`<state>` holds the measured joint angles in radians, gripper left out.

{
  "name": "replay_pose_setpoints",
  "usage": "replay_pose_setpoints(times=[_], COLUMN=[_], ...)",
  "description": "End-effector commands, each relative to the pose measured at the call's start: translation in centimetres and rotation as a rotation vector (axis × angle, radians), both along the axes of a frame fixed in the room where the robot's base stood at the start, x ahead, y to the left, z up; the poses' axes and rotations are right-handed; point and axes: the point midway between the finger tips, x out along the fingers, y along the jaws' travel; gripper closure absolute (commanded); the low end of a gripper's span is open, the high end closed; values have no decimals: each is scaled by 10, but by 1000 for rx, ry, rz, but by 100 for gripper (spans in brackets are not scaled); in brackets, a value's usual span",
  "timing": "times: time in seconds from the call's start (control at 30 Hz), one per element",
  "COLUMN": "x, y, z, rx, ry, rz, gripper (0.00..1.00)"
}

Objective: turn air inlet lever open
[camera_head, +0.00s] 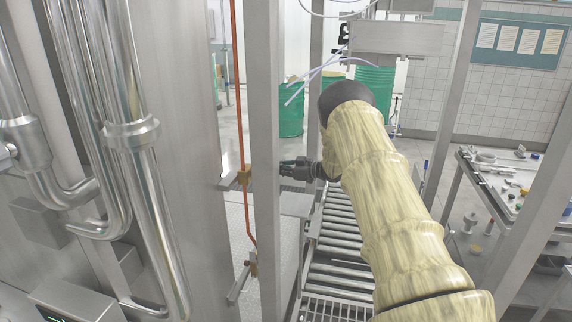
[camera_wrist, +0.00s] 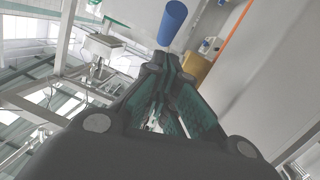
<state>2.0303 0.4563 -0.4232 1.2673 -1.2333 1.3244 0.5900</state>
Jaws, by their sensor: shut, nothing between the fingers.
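A blue lever handle (camera_wrist: 172,22) stands just beyond my fingertips in the wrist view, beside a brass valve body (camera_wrist: 195,65) and an orange pipe (camera_wrist: 234,38). My gripper (camera_wrist: 163,62) is shut and empty, its tips close to the lower end of the blue handle; I cannot tell whether they touch it. In the head view, my gripper (camera_head: 284,168) points left at the steel post, level with the upper brass valve (camera_head: 243,177) on the orange pipe (camera_head: 238,100). The blue handle is not visible there.
A steel post (camera_head: 265,120) stands close to my fingertips. Another brass valve (camera_head: 252,264) sits lower on the pipe. A roller conveyor (camera_head: 345,235) runs below my arm. Large steel pipes (camera_head: 140,170) fill the left, and a cluttered table (camera_head: 500,180) stands at right.

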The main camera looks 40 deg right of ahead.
Motion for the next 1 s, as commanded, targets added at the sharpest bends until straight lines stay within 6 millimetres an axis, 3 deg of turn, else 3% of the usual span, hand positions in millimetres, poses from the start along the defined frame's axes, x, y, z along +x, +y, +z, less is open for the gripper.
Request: replay_pose_setpoints(times=[0.37, 0.83, 1.0], x=[13, 15, 21], y=[6, 7, 17], z=[-19, -20, -25], rx=[1, 2, 13], ry=[-1, -2, -17], rz=[0, 1, 12], gripper=[100, 100, 100])
